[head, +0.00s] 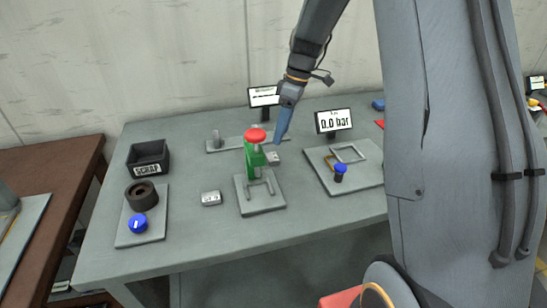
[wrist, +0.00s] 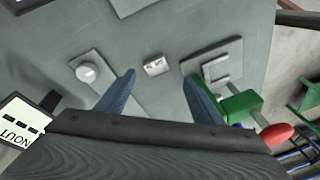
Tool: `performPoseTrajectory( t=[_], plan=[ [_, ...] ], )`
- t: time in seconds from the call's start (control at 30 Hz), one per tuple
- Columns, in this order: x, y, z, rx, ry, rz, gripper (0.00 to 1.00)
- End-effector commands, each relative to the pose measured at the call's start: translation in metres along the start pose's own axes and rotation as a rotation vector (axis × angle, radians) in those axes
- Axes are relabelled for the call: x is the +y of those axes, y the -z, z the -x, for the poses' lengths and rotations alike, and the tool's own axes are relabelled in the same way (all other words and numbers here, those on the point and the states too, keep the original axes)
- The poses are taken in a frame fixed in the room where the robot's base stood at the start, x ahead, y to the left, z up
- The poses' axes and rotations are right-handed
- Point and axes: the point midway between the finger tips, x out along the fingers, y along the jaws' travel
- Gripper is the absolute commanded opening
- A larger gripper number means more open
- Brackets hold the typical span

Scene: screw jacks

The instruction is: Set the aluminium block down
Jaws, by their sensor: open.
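A small pale grey block (head: 273,158) shows just right of the green screw jack (head: 253,160) with its red top. Another small grey block with dark marking (head: 211,198) lies on the bare table left of the jack's plate. My gripper (head: 279,140) points down behind the jack, its blue fingertips close above the first block in the picture. In the wrist view my gripper (wrist: 159,78) is open, with a block (wrist: 155,66) visible in the gap between the fingertips, apparently on the table. I cannot tell for sure which head-view block this is. The jack (wrist: 240,105) stands right of the fingers.
A black scrap bin (head: 148,158) and a plate with a dark ring and blue knob (head: 138,223) are at the left. A pressure display (head: 334,121) stands behind the right plate (head: 320,168). A smaller display (head: 263,96) is at the back. The front table strip is clear.

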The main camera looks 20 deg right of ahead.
Motion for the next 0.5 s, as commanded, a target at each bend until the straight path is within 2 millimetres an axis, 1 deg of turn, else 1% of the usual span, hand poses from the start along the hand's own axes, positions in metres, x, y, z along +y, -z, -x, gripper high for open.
performPoseTrajectory(
  t=[0.1,0.3,0.4,0.5],
  plan=[
    [0.006,-0.007,-0.004,0.048,0.016,0.189,0.61],
    [0.014,-0.014,-0.008,0.115,0.012,0.450,0.61],
    [0.017,-0.016,-0.009,0.134,0.006,0.524,0.61],
    [0.018,-0.016,-0.012,0.143,0.004,0.560,0.61]
  ],
)
